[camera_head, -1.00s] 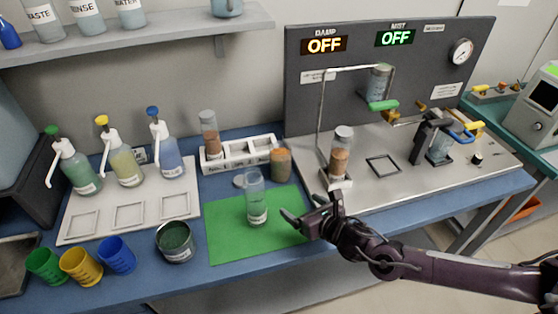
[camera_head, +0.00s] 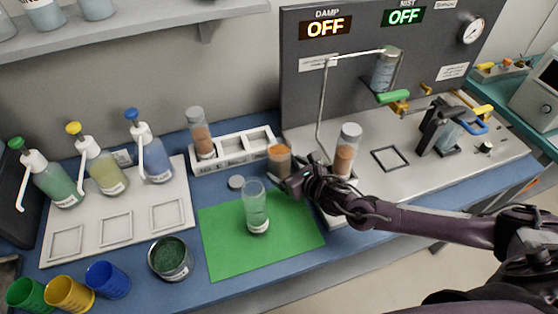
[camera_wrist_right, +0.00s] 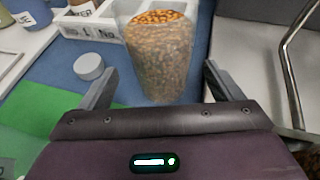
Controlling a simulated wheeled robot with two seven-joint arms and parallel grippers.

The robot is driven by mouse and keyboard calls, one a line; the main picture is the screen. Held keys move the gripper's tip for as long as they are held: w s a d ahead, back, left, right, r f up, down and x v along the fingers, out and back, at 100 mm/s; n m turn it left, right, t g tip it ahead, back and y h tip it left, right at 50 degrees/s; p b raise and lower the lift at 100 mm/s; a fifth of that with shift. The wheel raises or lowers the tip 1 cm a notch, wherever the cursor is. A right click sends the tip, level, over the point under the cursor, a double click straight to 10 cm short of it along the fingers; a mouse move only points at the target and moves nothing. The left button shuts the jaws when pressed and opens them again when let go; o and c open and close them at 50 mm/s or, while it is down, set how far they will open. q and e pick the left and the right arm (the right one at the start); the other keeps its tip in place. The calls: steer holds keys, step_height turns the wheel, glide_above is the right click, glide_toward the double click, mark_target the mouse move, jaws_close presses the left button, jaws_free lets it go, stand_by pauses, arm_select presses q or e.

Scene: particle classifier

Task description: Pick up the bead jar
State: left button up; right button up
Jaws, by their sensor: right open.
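The bead jar (camera_head: 279,160) is a short clear jar of orange-brown beads standing on the blue table in front of the white rack. It also shows in the right wrist view (camera_wrist_right: 162,58), upright and just beyond the fingertips. My right gripper (camera_head: 288,183) is open at the near side of the jar, and its fingers (camera_wrist_right: 160,82) stand apart to the left and right of the jar's lower part. Whether they touch it I cannot tell. My left gripper is not in view.
A clear cylinder (camera_head: 256,208) stands on the green mat (camera_head: 225,250), and a grey lid (camera_head: 236,182) lies near it. The white rack (camera_head: 235,153) is behind. A tube of brown grains (camera_head: 346,150) stands right of the jar. Pump bottles (camera_head: 102,168) are at left.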

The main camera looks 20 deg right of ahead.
mark_target(286, 168)
steer(key=x, duration=0.4)
steer(key=shift+w+d+f+p, duration=0.1)
steer(key=shift+f+p, duration=0.05)
steer(key=shift+p, duration=0.2)
steer(key=c, duration=1.2)
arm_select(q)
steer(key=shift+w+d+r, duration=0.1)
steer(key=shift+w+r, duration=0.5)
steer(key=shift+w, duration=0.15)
arm_select(e)
steer(key=shift+w, duration=0.1)
steer(key=shift+c, duration=0.4)
